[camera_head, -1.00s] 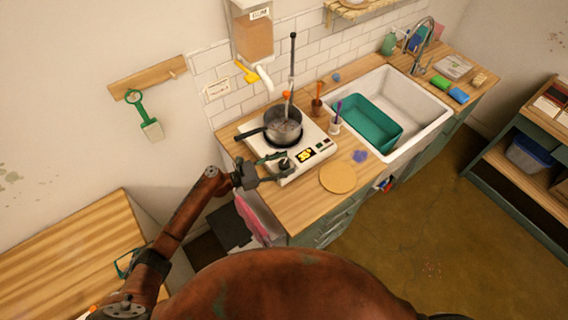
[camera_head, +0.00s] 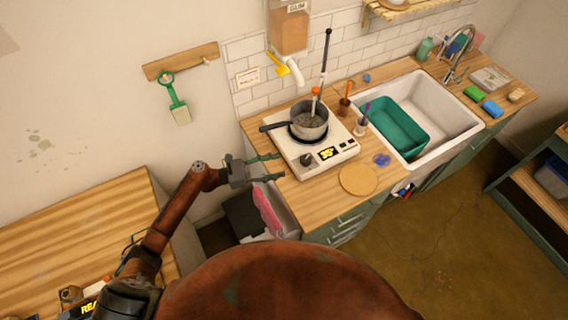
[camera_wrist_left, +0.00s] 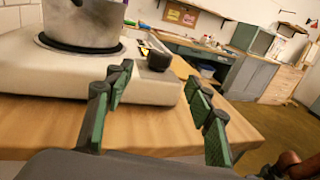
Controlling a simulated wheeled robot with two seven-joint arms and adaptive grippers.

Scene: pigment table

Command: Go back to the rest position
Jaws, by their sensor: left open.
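My left gripper (camera_head: 270,168) is open and empty, just left of the hot plate (camera_head: 328,165) near the counter's left end. In the left wrist view its two green-padded fingers (camera_wrist_left: 158,115) stand wide apart with bare counter between them. The hot plate's front and dark knob (camera_wrist_left: 159,62) lie just beyond the fingertips, apart from them. A grey pot (camera_head: 311,121) with a dark handle sits on the plate, with a stirrer or thermometer rod in it. My right gripper does not show.
The wooden counter (camera_head: 310,200) holds a round board (camera_head: 359,180) and cups with tools. A sink (camera_head: 455,110) with a teal tub (camera_head: 398,127) lies to the right. A second wooden table (camera_head: 70,225) stands at left. A pink cloth (camera_head: 266,212) hangs at the counter's left end.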

